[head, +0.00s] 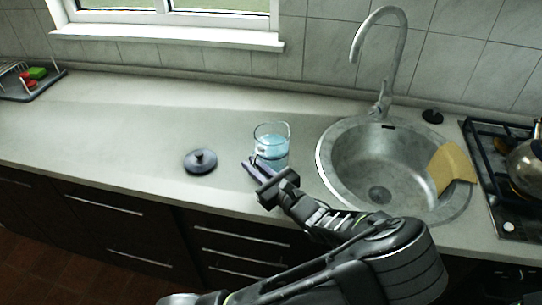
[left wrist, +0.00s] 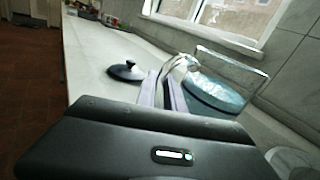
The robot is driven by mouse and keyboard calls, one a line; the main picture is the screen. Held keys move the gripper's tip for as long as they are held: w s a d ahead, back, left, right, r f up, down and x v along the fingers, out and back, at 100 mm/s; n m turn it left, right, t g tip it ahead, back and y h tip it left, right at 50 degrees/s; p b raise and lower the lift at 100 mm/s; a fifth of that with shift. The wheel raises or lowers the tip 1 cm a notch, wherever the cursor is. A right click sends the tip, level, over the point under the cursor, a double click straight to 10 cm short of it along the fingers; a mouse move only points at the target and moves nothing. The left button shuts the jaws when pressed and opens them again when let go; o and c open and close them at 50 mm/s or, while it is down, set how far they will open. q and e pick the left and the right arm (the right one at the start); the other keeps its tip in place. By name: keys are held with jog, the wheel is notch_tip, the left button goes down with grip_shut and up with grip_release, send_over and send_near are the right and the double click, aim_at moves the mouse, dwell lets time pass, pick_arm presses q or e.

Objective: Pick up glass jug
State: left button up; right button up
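The glass jug (head: 272,143), clear with a bluish lower part, stands upright on the counter just left of the sink. It also shows tilted in the left wrist view (left wrist: 216,92), right of the fingers, with its handle (left wrist: 177,66) toward the fingertips. My left gripper (head: 254,168) is low at the jug's near left side. In the left wrist view its two fingers (left wrist: 163,90) show a gap between them. I cannot tell whether the handle is between the fingertips. My right gripper is not in view.
A dark lid (head: 201,161) lies left of the jug. The round sink (head: 345,150) with a tap (head: 382,100) and a yellow cloth (head: 452,167) is to the right. A stove with a kettle (head: 525,165) stands far right.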

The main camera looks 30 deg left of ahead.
pick_arm(q)
grip_shut()
dwell(0.8)
jog(key=shift+r, duration=0.1)
jog(key=shift+r, duration=0.2)
dwell(0.3)
jog(key=shift+r, duration=4.8)
jog(key=shift+w+d, duration=0.1)
